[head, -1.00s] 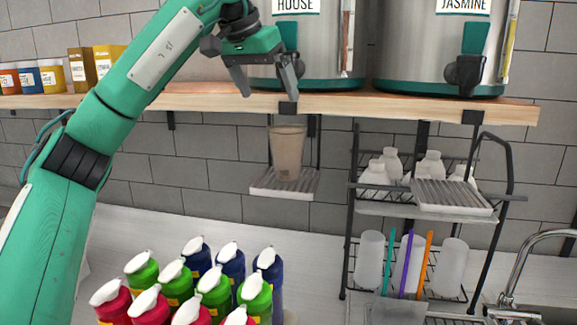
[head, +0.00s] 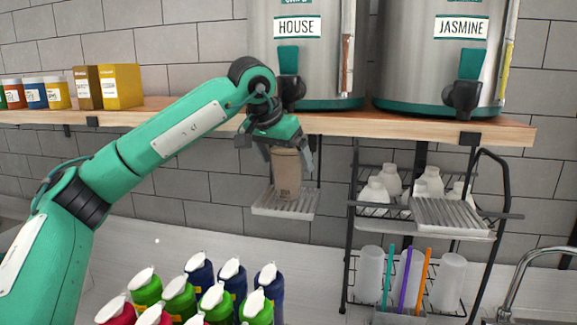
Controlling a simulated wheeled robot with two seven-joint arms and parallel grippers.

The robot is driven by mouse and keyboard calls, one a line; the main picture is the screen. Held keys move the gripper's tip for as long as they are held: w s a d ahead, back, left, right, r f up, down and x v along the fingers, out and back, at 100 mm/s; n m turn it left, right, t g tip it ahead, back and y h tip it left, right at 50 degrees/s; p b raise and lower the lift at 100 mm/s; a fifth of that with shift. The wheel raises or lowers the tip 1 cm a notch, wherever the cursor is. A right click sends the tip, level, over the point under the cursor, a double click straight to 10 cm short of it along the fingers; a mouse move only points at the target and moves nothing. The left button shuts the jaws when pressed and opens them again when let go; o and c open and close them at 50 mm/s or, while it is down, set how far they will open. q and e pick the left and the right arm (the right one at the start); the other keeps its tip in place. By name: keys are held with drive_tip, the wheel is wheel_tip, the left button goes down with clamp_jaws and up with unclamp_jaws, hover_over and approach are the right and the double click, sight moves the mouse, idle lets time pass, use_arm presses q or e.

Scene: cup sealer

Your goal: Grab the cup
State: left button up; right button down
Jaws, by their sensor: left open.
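A brown, see-through cup (head: 288,177) stands upright on a small slatted drip tray (head: 270,206) under the shelf, below the HOUSE dispenser. My left gripper (head: 288,158) is open and pointing down at the cup's upper part, with one finger on each side of it. I cannot tell whether the fingers touch the cup. The gripper body hides the cup's rim. My right gripper is not in view.
The wooden shelf (head: 400,126) with the HOUSE dispenser (head: 325,60) and JASMINE dispenser (head: 430,70) runs just above. A wire rack (head: 352,215) with white bottles and cups stands right. Several colored bottles (head: 180,295) stand in front on the counter.

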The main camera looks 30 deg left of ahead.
use_arm(q)
drive_tip(key=shift+x, duration=1.1)
drive_tip(key=shift+r, duration=0.1)
drive_tip(key=c, duration=1.4)
